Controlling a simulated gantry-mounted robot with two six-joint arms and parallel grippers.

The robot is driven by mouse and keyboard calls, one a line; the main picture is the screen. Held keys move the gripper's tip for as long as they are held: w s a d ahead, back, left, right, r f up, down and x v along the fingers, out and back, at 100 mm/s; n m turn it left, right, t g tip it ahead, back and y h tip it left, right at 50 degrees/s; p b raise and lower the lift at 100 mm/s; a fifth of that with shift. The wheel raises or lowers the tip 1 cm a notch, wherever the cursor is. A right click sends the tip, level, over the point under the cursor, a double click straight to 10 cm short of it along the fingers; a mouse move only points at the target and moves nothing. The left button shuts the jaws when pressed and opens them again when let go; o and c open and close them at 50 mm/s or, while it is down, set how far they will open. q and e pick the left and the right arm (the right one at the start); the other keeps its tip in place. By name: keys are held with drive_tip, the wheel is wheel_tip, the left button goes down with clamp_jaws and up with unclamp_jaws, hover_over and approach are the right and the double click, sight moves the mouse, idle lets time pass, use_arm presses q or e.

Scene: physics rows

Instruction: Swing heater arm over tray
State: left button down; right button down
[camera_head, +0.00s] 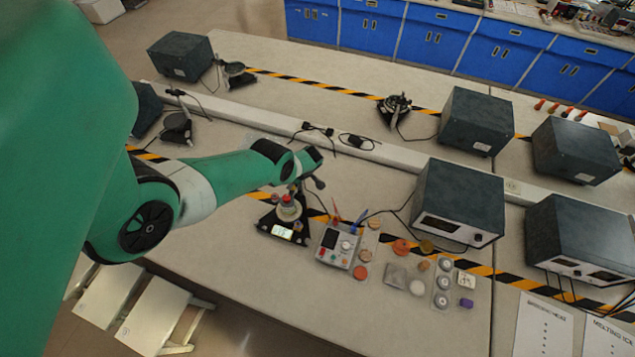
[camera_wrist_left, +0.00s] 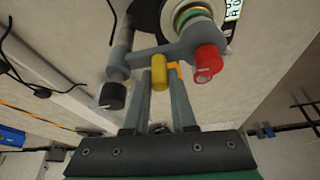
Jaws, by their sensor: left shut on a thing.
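A small device with a black triangular base and lit display (camera_head: 282,231) stands on the bench. Its round stacked centre (camera_head: 289,212), perhaps the tray, also shows at the top of the wrist view (camera_wrist_left: 192,14). A grey heater arm (camera_wrist_left: 168,52) has a red cylinder (camera_wrist_left: 207,63) at its right end, a black knob (camera_wrist_left: 112,96) at its left and a yellow handle (camera_wrist_left: 159,70). The red end appears beside the round centre in the wrist view; exact overlap is unclear. My left gripper (camera_wrist_left: 161,88) is shut on the yellow handle. My right gripper is not in view.
A control box (camera_head: 338,247) with knobs stands right of the device, with small pots and a weight tray (camera_head: 442,283) beyond. A large dark power unit (camera_head: 458,203) stands behind these. A raised white cable channel (camera_head: 362,150) crosses the bench. The front bench (camera_head: 250,285) is clear.

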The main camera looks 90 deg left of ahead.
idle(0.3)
use_arm(q)
drive_tip(key=c, duration=0.7)
unclamp_jaws()
drive_tip(key=shift+c, duration=0.2)
